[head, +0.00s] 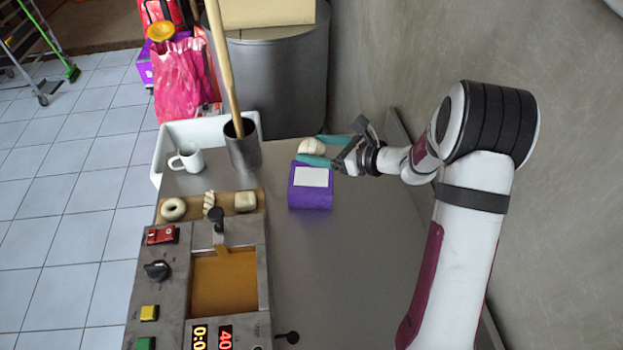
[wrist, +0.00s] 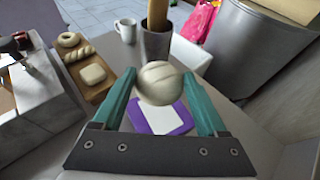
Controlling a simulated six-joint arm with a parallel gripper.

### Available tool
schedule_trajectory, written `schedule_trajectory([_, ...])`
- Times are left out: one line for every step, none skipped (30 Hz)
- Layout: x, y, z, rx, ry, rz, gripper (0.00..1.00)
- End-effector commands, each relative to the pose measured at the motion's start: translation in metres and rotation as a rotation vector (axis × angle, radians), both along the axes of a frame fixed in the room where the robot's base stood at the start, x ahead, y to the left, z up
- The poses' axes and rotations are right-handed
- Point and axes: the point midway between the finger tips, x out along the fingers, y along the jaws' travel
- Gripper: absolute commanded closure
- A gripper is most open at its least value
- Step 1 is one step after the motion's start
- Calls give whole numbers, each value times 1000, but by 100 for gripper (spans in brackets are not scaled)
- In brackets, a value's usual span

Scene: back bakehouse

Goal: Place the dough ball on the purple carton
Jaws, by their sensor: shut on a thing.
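The pale dough ball (wrist: 160,83) is held between the two teal fingers of my gripper (wrist: 161,92) in the wrist view. In the head view the dough ball (head: 312,146) shows at the fingertips of my gripper (head: 314,153), partly covered by a finger. The purple carton (head: 311,200) stands on the steel worktop with a white label on its top. In the wrist view the carton (wrist: 186,127) lies below and behind the dough ball, which covers part of it. The ball appears above the carton's far edge; the exact gap cannot be told.
A metal container (head: 243,150) holding a wooden stick and a white mug (head: 188,158) stand left of the carton. A wooden board (head: 226,207) carries several dough pieces. A control machine (head: 185,280) is at front left. The worktop (head: 320,270) in front of the carton is clear.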

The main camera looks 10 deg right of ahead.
Motion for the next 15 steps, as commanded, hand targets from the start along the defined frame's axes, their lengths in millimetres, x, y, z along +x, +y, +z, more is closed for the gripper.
schedule_trajectory([8, 1, 4, -2, -2, -9, 80])
schedule_trajectory([10, 1, 3, 0, 1, -13, 80])
schedule_trajectory([13, 1, -4, 1, 4, -19, 80])
schedule_trajectory([14, 1, -11, 3, 7, -21, 80])
schedule_trajectory([13, 1, -19, 2, 8, -21, 80])
schedule_trajectory([14, 0, -29, 3, 8, -23, 80])
schedule_trajectory([13, 0, -35, 3, 8, -23, 80])
schedule_trajectory([13, 0, -41, 1, 7, -22, 80])
schedule_trajectory([13, 0, -47, 1, 7, -22, 80])
schedule_trajectory([13, 0, -54, 1, 7, -22, 80])
schedule_trajectory([13, 0, -61, 2, 8, -22, 80])
schedule_trajectory([13, 0, -71, 2, 8, -22, 80])
schedule_trajectory([13, 0, -77, 2, 7, -21, 80])
schedule_trajectory([13, 0, -82, 2, 7, -21, 80])
schedule_trajectory([13, 0, -87, 1, 6, -22, 80])
